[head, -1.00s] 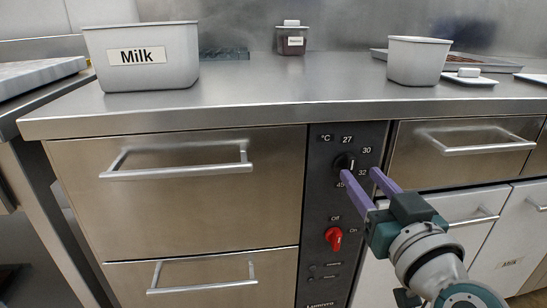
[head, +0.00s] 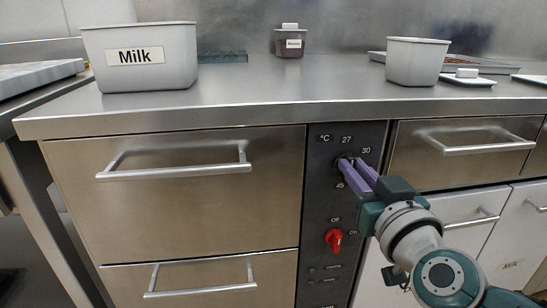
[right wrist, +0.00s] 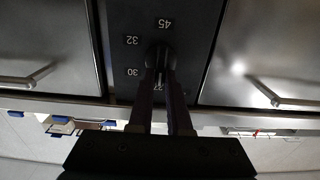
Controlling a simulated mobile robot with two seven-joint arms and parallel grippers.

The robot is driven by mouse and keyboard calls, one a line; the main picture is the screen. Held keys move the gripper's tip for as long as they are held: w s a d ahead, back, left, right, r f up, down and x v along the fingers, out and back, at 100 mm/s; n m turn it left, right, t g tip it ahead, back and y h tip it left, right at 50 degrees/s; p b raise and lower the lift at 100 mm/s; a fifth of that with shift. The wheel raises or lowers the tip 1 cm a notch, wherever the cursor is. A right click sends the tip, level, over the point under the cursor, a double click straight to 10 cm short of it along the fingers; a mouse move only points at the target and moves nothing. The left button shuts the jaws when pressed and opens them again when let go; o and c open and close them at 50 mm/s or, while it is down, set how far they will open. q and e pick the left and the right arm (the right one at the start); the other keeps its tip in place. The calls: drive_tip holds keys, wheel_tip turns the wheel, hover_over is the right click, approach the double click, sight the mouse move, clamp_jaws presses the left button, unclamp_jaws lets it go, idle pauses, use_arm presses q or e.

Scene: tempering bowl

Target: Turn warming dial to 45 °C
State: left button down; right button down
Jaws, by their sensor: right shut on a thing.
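The warming dial (head: 343,162) is a small black knob on the dark control panel, with 27, 30 and 45 legible around it in the head view. The 32 mark is hidden there by my gripper. My right gripper (head: 352,167) has its purple fingers shut on the dial from the front. In the right wrist view the dial (right wrist: 159,55) sits between the fingertips (right wrist: 160,72), with 45, 32 and 30 legible, inverted. The 27 mark is partly hidden between the fingers. I cannot tell exactly where the dial points. My left gripper is not in view.
A red switch (head: 334,239) marked Off and On is below the dial. Drawers with bar handles (head: 176,173) flank the panel. The steel counter (head: 285,98) above holds a Milk container (head: 145,75), a grey container (head: 415,65) and a small dark jar (head: 289,43).

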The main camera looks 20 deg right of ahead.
idle(0.6)
drive_tip(key=shift+m, duration=0.3)
drive_tip(key=m, duration=0.2)
drive_tip(key=shift+d+m, duration=0.2)
drive_tip(key=shift+m, duration=0.2)
drive_tip(key=shift+a+f+m+b, duration=0.1)
drive_tip(key=shift+f+m+b, duration=0.7)
drive_tip(key=shift+m, duration=4.6)
drive_tip(key=shift+a+f+m+b, duration=0.1)
drive_tip(key=shift+m+b, duration=1.35)
drive_tip(key=shift+m, duration=3.95)
drive_tip(key=shift+f+m+b, duration=0.45)
drive_tip(key=shift+m+b, duration=0.7)
drive_tip(key=shift+m, duration=4.25)
